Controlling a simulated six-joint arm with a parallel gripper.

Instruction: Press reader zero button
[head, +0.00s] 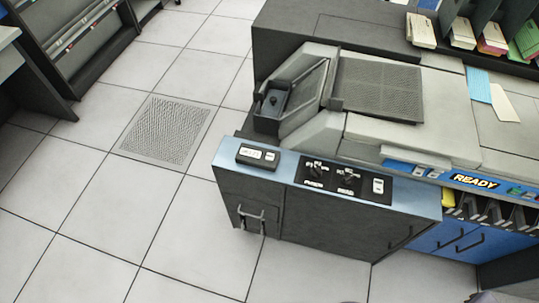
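The card machine's front ledge carries a small dark box (257,156) with white labelled keys at its left end. A black control panel (345,180) with two dark knobs or switches and a white labelled key (378,186) sits to its right. The lettering is too small to read, so I cannot tell which is the reader zero button. A lit "READY" sign (474,182) is at the right, with small coloured buttons (516,191) beside it. My gripper is not recognisable in the view.
The grey cabinet (320,225) stands below the ledge, with a blue cabinet front (455,240) to its right. Blue and cream cards (478,85) lie on the machine top. A dark shelf unit (70,45) stands at upper left. Tiled floor (100,215) at left is clear.

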